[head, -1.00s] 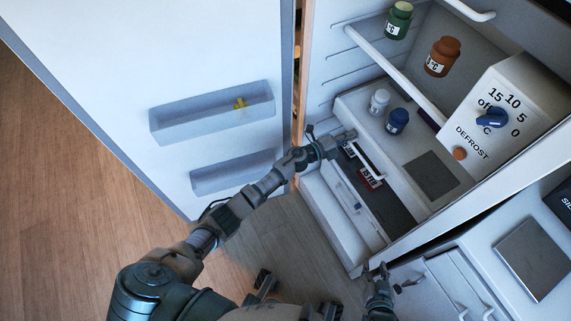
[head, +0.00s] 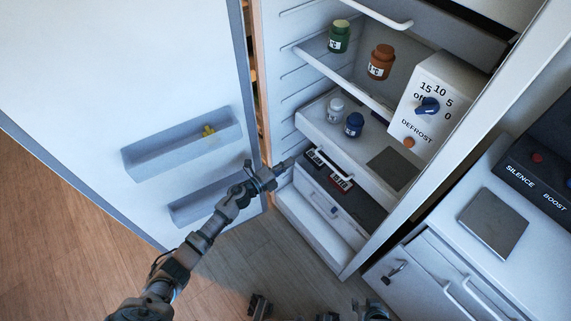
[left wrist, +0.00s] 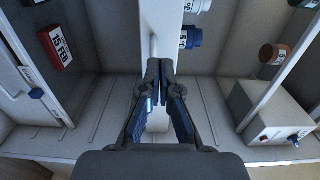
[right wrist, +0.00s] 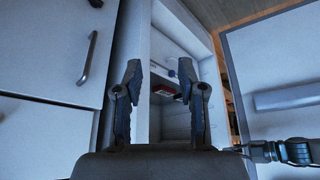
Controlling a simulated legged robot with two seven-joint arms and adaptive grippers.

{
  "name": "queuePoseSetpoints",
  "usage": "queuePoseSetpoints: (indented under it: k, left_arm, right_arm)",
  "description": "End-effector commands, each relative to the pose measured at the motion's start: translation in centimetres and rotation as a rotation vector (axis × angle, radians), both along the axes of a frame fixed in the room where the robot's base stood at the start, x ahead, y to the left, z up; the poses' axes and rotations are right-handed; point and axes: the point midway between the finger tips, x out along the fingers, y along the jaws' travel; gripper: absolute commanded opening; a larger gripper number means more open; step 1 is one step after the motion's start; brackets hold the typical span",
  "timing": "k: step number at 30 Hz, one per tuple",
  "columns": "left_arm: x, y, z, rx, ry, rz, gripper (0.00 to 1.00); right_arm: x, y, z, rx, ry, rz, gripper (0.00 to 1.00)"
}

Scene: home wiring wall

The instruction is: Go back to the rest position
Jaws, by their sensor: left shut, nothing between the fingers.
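My left gripper (head: 286,163) is at the fridge's left opening edge, beside the lower drawer. In the left wrist view (left wrist: 160,72) its fingers are together with nothing between them, in front of a white shelf edge. My right gripper (head: 371,311) shows only partly at the bottom of the head view. In the right wrist view (right wrist: 159,75) its fingers are apart and empty, facing the lower fridge.
Jars (head: 381,62) stand on the shelves near a dial box (head: 432,95). A counter (head: 540,215) and cabinet (head: 425,280) are at right. Wooden floor is clear at lower left.

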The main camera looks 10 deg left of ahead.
Motion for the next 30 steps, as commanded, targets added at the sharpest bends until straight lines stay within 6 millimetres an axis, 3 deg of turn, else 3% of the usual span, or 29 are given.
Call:
queuePoseSetpoints:
  k: [8, 11, 14, 17, 21, 25, 27, 30]
  left_arm:
    - [-0.8, 0.7, -0.6, -0.027, 0.030, 0.029, 0.00]
    - [-2.1, 2.1, -2.7, -0.139, 0.149, 0.154, 0.00]
    - [-5.4, 4.8, -7.5, -0.310, 0.365, 0.374, 0.00]
    - [-10.6, 7.5, -13.4, -0.454, 0.604, 0.603, 0.00]
    - [-19.8, 9.6, -20.7, -0.591, 0.911, 0.883, 0.00]
    - [-29.5, 10.1, -25.6, -0.672, 1.174, 1.111, 0.00]
    - [-34.4, 10.0, -27.2, -0.700, 1.296, 1.216, 0.00]
    - [-40.3, 9.5, -28.6, -0.725, 1.438, 1.333, 0.00]
  right_arm:
    - [-0.4, -0.2, -0.6, -0.007, 0.033, -0.001, 0.40]
    - [-0.3, -0.2, -2.5, -0.012, 0.057, -0.001, 0.40]
    - [-0.4, -0.3, -5.8, -0.021, 0.098, 0.000, 0.40]
    - [-1.1, -0.3, -9.2, -0.029, 0.138, 0.002, 0.40]
    - [-2.6, -0.6, -13.2, -0.039, 0.191, 0.004, 0.40]
    - [-4.4, -1.0, -16.1, -0.049, 0.233, 0.005, 0.40]
    - [-5.4, -1.2, -17.4, -0.053, 0.254, 0.006, 0.40]
    - [-6.6, -1.4, -18.8, -0.058, 0.275, 0.006, 0.40]
